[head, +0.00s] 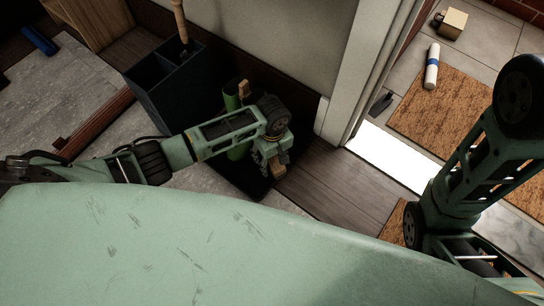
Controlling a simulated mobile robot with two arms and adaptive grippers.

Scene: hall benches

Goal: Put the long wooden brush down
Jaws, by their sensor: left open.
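A long wooden handle (181,22), which looks like that of the brush, stands up out of a dark divided bin (172,92) at upper left. Its lower end is hidden inside the bin. My left gripper (272,160) is open, pointing down over a black tray (246,182) to the right of the bin. It is apart from the handle. A tan block-like piece shows at the gripper, and I cannot tell whether it is part of it. My right arm shows at the right edge, but its gripper is out of view.
Green upright things (232,101) stand behind my left gripper. A white door frame (354,75) and bright threshold (393,157) lie right. Beyond are a brown mat (440,115), a white-and-blue roll (432,67) and a tan box (451,22). Wooden floor (335,190) is clear.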

